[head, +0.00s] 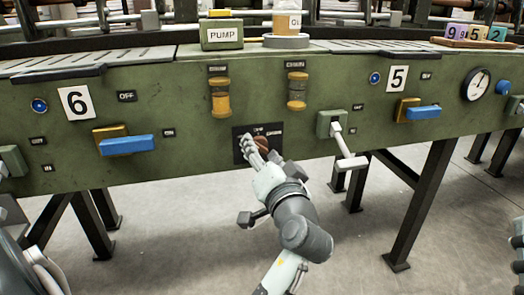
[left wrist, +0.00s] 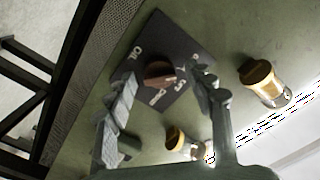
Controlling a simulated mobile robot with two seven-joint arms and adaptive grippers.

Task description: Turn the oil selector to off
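The oil selector is a brown-red knob (head: 262,146) on a black square plate (head: 240,133), low in the middle of the green panel. In the left wrist view, the knob (left wrist: 160,73) sits near the middle of its plate (left wrist: 155,38), with white lettering around it. My left gripper (head: 250,150) is in front of the plate and partly covers it. In the left wrist view, the left gripper (left wrist: 167,82) has its fingers spread on either side of the knob, with gaps visible. I cannot tell how far the fingertips are from the plate.
Two yellow-capped gauges (head: 220,98) (head: 297,91) are above the plate. A lever with a white handle (head: 343,140) juts out to the right. Blue-handled valves (head: 127,145) (head: 422,113) flank the panel. Grey parts, probably my right gripper, show at the right edge.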

